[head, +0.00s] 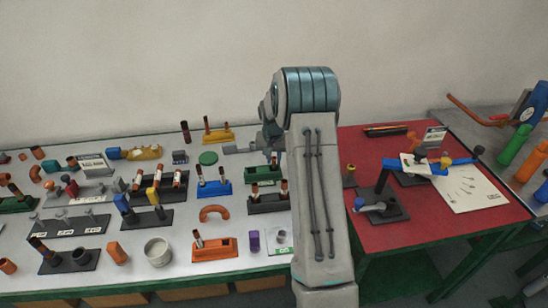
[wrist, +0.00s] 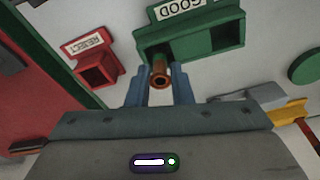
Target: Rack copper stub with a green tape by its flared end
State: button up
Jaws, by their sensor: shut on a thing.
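In the wrist view, my gripper (wrist: 160,88) is shut on a copper stub (wrist: 160,75), held between the two blue fingers. The stub's open round end faces the camera, and its far part reaches toward the green rack labelled GOOD (wrist: 222,36). In the head view my arm hides most of the gripper.
A red box labelled REJECT (wrist: 97,70) lies left of the GOOD rack in the wrist view. A blue rack (head: 214,189), an orange rack (head: 214,250) and a purple piece (head: 254,241) stand near my arm. The red table (head: 400,235) is to the right.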

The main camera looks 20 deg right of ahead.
jog(key=shift+f, duration=0.35)
jog(key=o, duration=0.9)
jog(key=r, duration=0.4)
jog(key=s+a+r+b, duration=0.1)
jog(key=r, duration=0.8)
jog(key=shift+s+a+r+b, duration=0.15)
jog(key=shift+s+r+b, duration=0.25)
jog(key=s+a+r+n, duration=0.2)
jog(key=s+a+r, duration=0.3)
jog(key=s+a, duration=0.15)
jog(key=s+a+n, duration=0.1)
jog(key=s+a, duration=0.2)
jog(key=s, duration=0.5)
jog(key=s+a+f+n+t, duration=0.1)
jog(key=s+a, duration=0.3)
jog(key=s, duration=0.5)
jog(key=s+a+n+y, duration=0.1)
jog(key=s+a+n, duration=0.1)
jog(key=s, duration=0.6)
jog(key=shift+s+a+f+t, duration=0.15)
jog(key=shift+s+a, duration=0.05)
jog(key=shift+a, duration=0.15)
jog(key=shift+s+a+f+t, duration=0.1)
jog(key=shift+s+a+t, duration=0.1)
jog(key=shift+a, duration=0.15)
